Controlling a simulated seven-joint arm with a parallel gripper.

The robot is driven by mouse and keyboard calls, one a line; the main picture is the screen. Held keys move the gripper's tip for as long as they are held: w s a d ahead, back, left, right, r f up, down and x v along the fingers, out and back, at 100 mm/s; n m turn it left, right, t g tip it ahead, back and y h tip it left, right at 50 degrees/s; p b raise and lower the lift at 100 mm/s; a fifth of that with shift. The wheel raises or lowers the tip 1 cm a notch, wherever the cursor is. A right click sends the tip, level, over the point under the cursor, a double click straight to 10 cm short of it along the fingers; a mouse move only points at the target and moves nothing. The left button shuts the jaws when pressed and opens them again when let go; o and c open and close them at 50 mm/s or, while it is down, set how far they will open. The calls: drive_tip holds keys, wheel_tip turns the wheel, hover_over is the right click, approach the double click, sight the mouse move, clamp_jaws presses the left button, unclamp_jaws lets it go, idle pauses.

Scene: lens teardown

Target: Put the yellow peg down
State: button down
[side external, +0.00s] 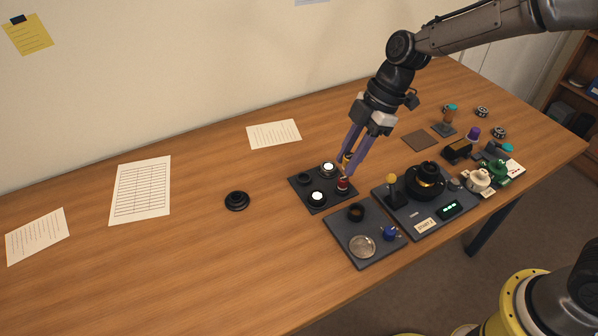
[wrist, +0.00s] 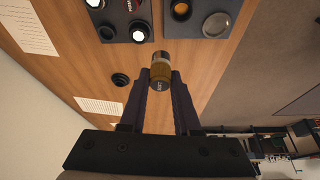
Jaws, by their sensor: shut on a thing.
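My gripper (side external: 346,167) is shut on the yellow peg (side external: 347,158), a short yellow cylinder. In the wrist view the peg (wrist: 160,74) sits between the fingertips (wrist: 160,80), with a silvery end and a dark band showing. In the side view the fingers point down by the back right of a dark square tray (side external: 325,204). The tray bears two bright white round parts (side external: 317,197), a dark ring (side external: 305,178) and a red piece (side external: 343,186). I cannot tell whether the peg touches anything below.

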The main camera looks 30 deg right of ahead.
drive_tip(key=w+a+f+m, duration=0.1)
drive_tip(key=w+a+f, duration=0.2)
drive_tip(key=w, duration=0.1)
drive_tip(key=w+a+f+m, duration=0.1)
drive_tip(key=w+a+f, duration=0.1)
drive_tip(key=w+a, duration=0.1)
drive_tip(key=w+a+f+m+t, duration=0.1)
drive_tip(key=w+a+f, duration=0.2)
drive_tip(key=w, duration=0.3)
drive_tip(key=shift+w+a+f, duration=0.1)
drive_tip(key=shift+a+f, duration=0.2)
drive_tip(key=shift+a, duration=0.3)
drive_tip(key=shift+w+a+f, duration=0.25)
drive_tip(key=shift+w+f, duration=0.2)
drive_tip(key=shift+f, duration=0.1)
drive_tip(key=shift+w+f, duration=0.1)
drive_tip(key=shift+f, duration=1.6)
drive_tip(key=shift+f, duration=0.15)
drive_tip(key=c, duration=0.6)
unclamp_jaws()
